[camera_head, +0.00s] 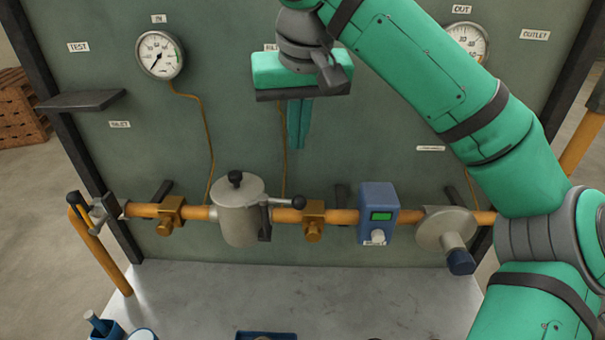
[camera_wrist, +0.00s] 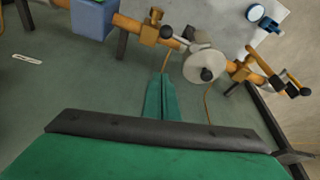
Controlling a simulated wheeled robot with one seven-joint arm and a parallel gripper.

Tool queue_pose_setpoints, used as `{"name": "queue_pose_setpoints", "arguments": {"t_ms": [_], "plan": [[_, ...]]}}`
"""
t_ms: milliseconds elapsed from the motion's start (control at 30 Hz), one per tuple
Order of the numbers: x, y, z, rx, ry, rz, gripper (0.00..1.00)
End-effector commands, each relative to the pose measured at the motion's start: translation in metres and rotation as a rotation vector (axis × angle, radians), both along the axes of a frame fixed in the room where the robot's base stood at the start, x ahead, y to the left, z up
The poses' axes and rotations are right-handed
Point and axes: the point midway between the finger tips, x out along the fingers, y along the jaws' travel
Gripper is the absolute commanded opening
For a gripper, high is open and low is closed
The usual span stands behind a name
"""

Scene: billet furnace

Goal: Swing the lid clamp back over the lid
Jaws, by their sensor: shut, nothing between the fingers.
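The grey filter canister (camera_head: 239,222) sits in the orange pipe line, with a round lid (camera_head: 222,190) and a black knob on top. The lid also shows in the wrist view (camera_wrist: 198,66). The lid clamp (camera_head: 285,202) is a metal arm with a black ball end; it points right, away from the lid, and lies beside the canister. It shows left of the lid in the wrist view (camera_wrist: 180,39). My gripper (camera_head: 298,146) is shut and empty, its green fingers pointing down in front of the panel, above and right of the canister, apart from the clamp. It shows in the wrist view (camera_wrist: 163,77).
Brass valves (camera_head: 171,215) (camera_head: 313,220) flank the canister. A blue box with a green display (camera_head: 377,213) and a grey flange with a blue handle (camera_head: 446,230) stand to the right. Gauges (camera_head: 160,54) hang above. The pale bench (camera_head: 300,290) below is mostly clear; blue containers sit at its front.

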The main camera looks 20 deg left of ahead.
Motion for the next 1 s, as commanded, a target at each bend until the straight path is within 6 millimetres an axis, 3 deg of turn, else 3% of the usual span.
{"name": "queue_pose_setpoints", "arguments": {"t_ms": [367, 900, 1000], "plan": [[0.003, 0.001, -0.007, 0.001, 0.000, 0.000, 0.00], [0.030, 0.017, -0.095, 0.001, 0.000, 0.000, 0.00], [0.017, 0.009, -0.097, 0.000, -0.003, 0.001, 0.00]]}}
